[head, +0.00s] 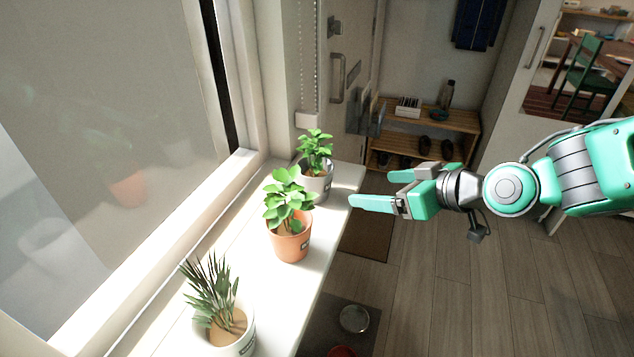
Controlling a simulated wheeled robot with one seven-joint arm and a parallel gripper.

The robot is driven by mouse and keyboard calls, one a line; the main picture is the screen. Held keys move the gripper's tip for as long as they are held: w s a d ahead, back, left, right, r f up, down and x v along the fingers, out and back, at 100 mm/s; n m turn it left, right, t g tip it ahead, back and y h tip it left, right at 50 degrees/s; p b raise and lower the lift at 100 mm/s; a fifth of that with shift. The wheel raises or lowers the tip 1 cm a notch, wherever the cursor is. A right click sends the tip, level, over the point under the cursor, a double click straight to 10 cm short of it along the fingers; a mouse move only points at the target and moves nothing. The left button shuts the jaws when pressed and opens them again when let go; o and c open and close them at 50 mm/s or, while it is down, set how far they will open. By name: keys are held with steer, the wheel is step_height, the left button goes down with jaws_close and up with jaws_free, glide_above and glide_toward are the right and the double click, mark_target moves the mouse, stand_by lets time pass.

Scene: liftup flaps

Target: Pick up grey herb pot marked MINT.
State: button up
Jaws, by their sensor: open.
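A grey pot (318,184) with a leafy green plant stands upright at the far end of the white windowsill (254,278). A small label shows on its side, but its lettering is too small to read. The terracotta pot in front covers part of its lower left side. My gripper (369,189) is to the right of the grey pot, past the sill's edge. Its two teal fingers point left toward the pot and are spread apart with nothing between them. The gripper does not touch the pot.
A terracotta pot (291,243) with a leafy plant stands in the middle of the sill. A white pot (236,343) with a spiky plant is nearest. The window frame (170,235) runs along the left. A shoe bench (440,120) stands behind; open floor lies right.

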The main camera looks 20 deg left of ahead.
steer(key=n+y, duration=0.1)
steer(key=y, duration=0.1)
glide_toward(311, 172)
steer(key=shift+a+f, duration=0.3)
steer(key=shift+a, duration=0.25)
steer(key=shift+a+f, duration=0.35)
steer(key=shift+a, duration=0.2)
steer(key=shift+w+d+x, duration=0.1)
steer(key=shift+w+x, duration=0.05)
steer(key=shift+x, duration=0.9)
steer(key=shift+w+d+x, duration=0.1)
steer(key=shift+w+x, duration=0.05)
steer(key=shift+x, duration=0.9)
steer(key=shift+w+x, duration=0.15)
steer(key=shift+x, duration=0.9)
steer(key=shift+r, duration=0.1)
steer(key=c, duration=1.5)
steer(key=shift+o, duration=0.2)
steer(key=shift+r, duration=0.1)
